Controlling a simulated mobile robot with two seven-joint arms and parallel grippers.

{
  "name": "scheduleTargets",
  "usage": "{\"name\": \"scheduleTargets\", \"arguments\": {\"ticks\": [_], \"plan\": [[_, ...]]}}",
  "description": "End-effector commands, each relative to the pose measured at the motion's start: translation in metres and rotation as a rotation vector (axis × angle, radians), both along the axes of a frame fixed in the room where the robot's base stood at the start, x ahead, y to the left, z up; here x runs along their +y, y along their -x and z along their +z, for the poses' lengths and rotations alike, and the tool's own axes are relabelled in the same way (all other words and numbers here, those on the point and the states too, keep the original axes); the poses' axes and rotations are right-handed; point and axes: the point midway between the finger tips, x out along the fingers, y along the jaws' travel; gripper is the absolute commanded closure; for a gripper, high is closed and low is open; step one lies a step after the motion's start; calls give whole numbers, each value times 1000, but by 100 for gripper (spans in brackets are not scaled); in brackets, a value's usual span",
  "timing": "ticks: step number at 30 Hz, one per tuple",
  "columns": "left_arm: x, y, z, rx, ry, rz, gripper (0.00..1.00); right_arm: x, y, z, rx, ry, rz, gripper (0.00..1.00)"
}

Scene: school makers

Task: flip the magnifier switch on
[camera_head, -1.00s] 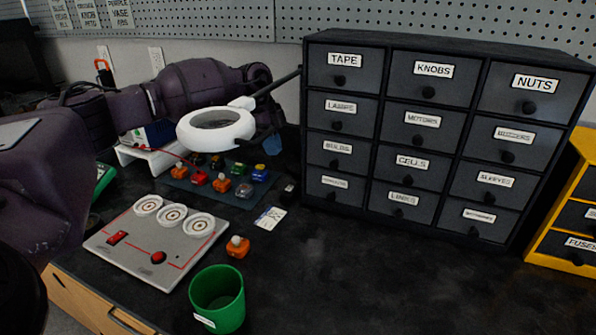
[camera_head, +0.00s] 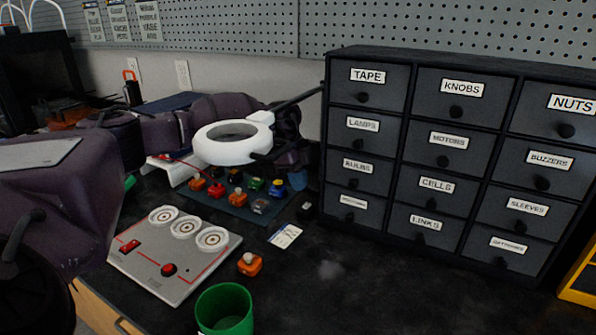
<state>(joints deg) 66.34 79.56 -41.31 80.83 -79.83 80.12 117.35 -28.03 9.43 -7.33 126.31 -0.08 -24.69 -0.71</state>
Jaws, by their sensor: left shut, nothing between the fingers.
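The magnifier is a white ring lamp (camera_head: 208,150) on a dark arm, above the bench at the centre-left. A white block joins the ring to its arm at the upper right. The switch cannot be made out clearly. My left arm is purple and reaches in from the left, passing behind the ring. My left gripper (camera_head: 270,158) is dark and partly hidden; its tip is close to the right side of the ring, and I cannot tell whether they touch. It is shut and empty. My right gripper is not in view.
A black drawer cabinet (camera_head: 390,117) stands close on the right. Below the ring is a dark mat (camera_head: 238,210) with several coloured parts. A grey circuit board (camera_head: 195,275), an orange part (camera_head: 249,264), a card (camera_head: 285,236) and a green cup (camera_head: 224,310) occupy the front left. The bench's front middle is clear.

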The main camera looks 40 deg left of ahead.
Motion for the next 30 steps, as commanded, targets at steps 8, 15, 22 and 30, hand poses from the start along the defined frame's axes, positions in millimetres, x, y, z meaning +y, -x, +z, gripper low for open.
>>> {"name": "scheduleTargets", "arguments": {"ticks": [8, 15, 22, 30], "plan": [[-10, -1, -37, 2, -1, -1, 100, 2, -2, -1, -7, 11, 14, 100], [-13, -1, -42, -1, 0, 0, 100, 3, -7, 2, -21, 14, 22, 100], [-13, -1, -42, -2, 0, 1, 100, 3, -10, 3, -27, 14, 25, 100], [-14, 3, -42, -25, -3, 1, 100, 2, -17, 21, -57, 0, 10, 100]]}}
